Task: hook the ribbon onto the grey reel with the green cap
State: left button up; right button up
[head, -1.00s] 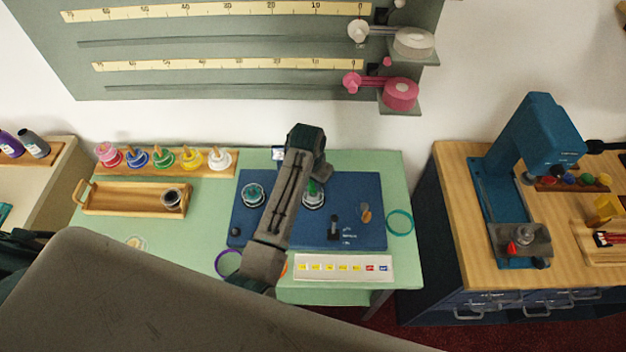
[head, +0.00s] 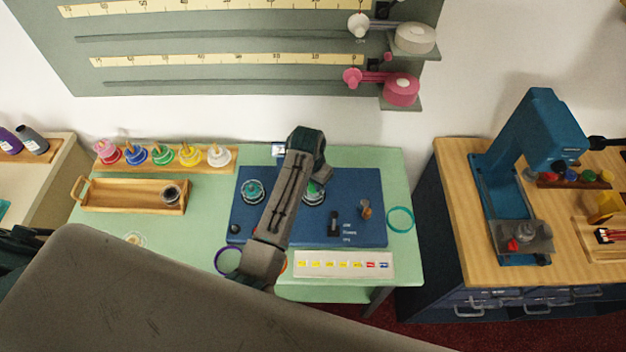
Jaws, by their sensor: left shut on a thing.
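Two round reels with green caps stand on the blue mat (head: 366,190). The left reel (head: 252,190) is in full view, with a teal-green cap. The right reel (head: 315,194) has a green cap and a pale rim and is partly covered by my left arm. My left gripper (head: 318,176) is over the mat just above the right reel. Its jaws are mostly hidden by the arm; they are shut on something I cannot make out. I cannot make out the ribbon. My right gripper is not in view.
A teal ring (head: 400,220) lies right of the mat and a purple ring (head: 228,261) at its front left. A white strip of coloured labels (head: 343,265) lies in front. A wooden tray (head: 132,207) and several coloured spools stand left. A blue press (head: 520,170) stands right.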

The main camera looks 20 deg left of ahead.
pick_arm(q)
jog(key=o, duration=1)
notch_tip(320, 180, up, 2)
jog(key=shift+r+p, duration=0.1)
jog(key=shift+p, duration=0.3)
jog(key=shift+r, duration=2.4)
jog(key=shift+s+f, duration=0.1)
jog(key=shift+f, duration=0.05)
